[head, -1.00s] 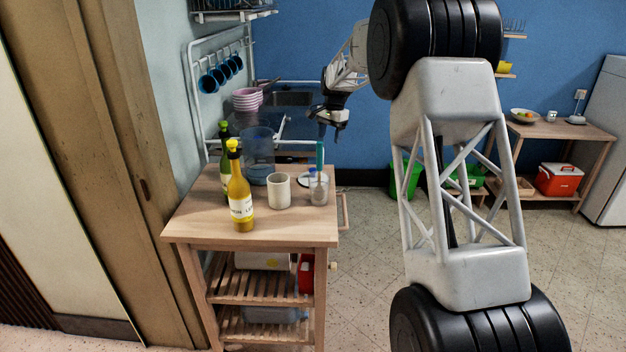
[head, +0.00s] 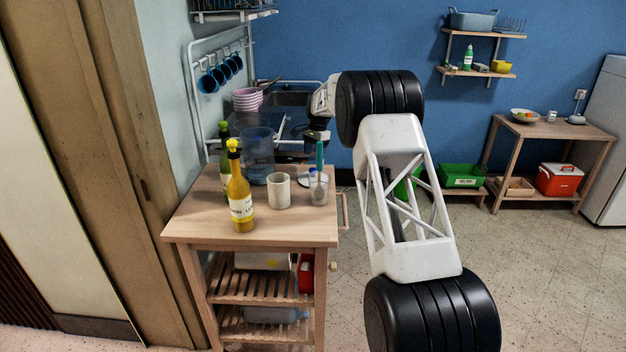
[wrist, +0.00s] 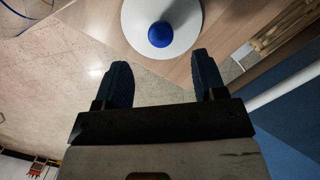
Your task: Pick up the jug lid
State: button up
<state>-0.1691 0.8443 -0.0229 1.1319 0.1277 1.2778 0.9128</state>
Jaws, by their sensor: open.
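The jug lid (wrist: 185,40) is a white disc with a round blue knob, lying at the edge of a wooden surface in the wrist view. In the head view the lid (head: 303,181) is at the back right of the trolley top, partly hidden by a glass holding a teal-handled utensil. My gripper (wrist: 162,75) is open and empty. Its two dark fingers are spread just short of the lid in the wrist picture, with the knob roughly centred between them. In the head view my gripper is above the back right of the trolley, its fingertips hard to make out.
On the trolley top (head: 185,226) stand a yellow bottle (head: 240,198), a dark green bottle (head: 225,150), a transparent bluish jug (head: 258,158), a cream cup (head: 279,190) and the utensil glass (head: 319,190). A rack with blue mugs (head: 208,84) hangs behind.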

aim_at(313, 169)
jog(key=shift+f, duration=0.1)
jog(key=shift+s+a+f, duration=0.1)
jog(key=shift+s+f, duration=0.05)
jog(key=shift+f, duration=1)
jog(key=shift+f, duration=0.15)
jog(key=shift+s+a+f, duration=0.1)
jog(key=shift+f, duration=1.15)
jog(key=shift+s+a+f, duration=0.1)
jog(key=shift+f, duration=1.15)
jog(key=shift+c, duration=0.5)
jog(key=c, duration=0.9)
jog(key=shift+r, duration=0.1)
